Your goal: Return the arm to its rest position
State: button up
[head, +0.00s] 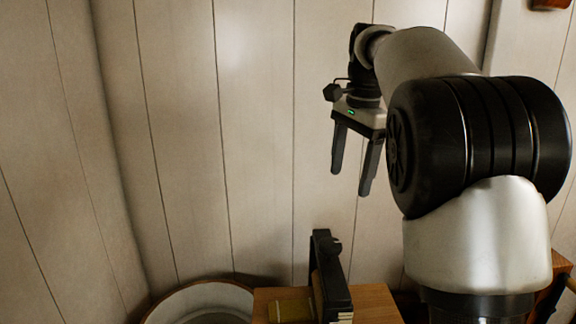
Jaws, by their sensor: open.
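My gripper (352,184) hangs at the end of my arm in the right half of the head view. Its two dark fingers point down and are apart, with nothing between them. It is in the air in front of the pale plank wall, above a wooden surface. My arm (480,150) is bent and fills the right side of the view. A small green light shows on the gripper body.
A wooden top (378,302) at the bottom edge carries an upright dark object (328,275) and a yellowish block (290,310). A round pale-rimmed vessel (205,290) stands to their left. The plank wall (250,130) closes off the back and left.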

jog(key=s+f+n+t, duration=0.1)
jog(key=s+n+t, duration=0.2)
jog(key=s+n, duration=0.8)
jog(key=s+a+f+n, duration=0.1)
jog(key=s+f, duration=0.4)
jog(key=s, duration=0.3)
jog(key=s+a+f+n+t, duration=0.1)
jog(key=s+f, duration=0.4)
jog(key=s, duration=0.4)
jog(key=shift+f+h, duration=0.3)
